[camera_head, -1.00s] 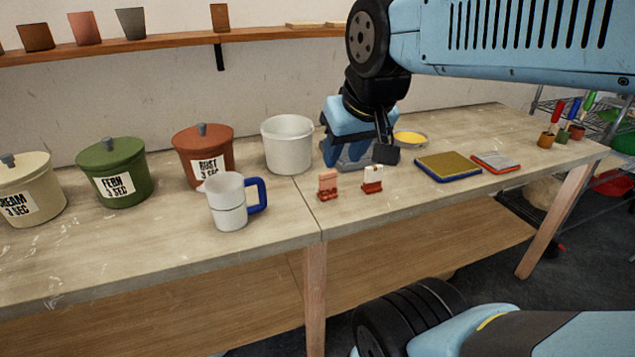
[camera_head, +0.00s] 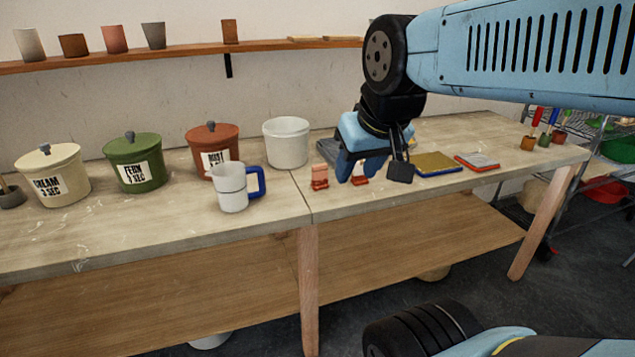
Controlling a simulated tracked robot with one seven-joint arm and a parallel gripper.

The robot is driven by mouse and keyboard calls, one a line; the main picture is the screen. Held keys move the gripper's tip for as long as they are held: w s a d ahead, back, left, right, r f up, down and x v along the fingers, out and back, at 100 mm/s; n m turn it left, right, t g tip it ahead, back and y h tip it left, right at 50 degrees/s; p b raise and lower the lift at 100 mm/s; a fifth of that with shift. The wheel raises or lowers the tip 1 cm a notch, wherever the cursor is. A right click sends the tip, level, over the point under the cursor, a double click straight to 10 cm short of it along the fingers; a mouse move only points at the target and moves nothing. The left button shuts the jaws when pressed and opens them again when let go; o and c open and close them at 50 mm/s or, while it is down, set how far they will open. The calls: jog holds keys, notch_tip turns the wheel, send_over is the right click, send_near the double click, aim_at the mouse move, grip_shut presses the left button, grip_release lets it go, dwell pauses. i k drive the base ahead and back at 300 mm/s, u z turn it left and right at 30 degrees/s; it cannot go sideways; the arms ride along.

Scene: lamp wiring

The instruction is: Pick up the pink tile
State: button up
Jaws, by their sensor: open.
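The pink tile (camera_head: 320,171) stands upright in a small red holder (camera_head: 320,185) on the bench, near the seam between the two tops. I cannot tell whether the fingers touch that tile. The pink tile is in clear view and apart from the fingers.
A white mug with a blue handle (camera_head: 232,188) stands left of the pink tile. A white bucket (camera_head: 286,143) is behind. Lidded rust (camera_head: 212,148), green (camera_head: 137,163) and cream (camera_head: 53,176) pots line the left. A yellow-topped blue pad (camera_head: 437,164) lies right.

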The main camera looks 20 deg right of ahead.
aim_at(320, 172)
jog(key=z, duration=0.8)
jog(key=i, duration=0.45)
jog(key=z, duration=0.25)
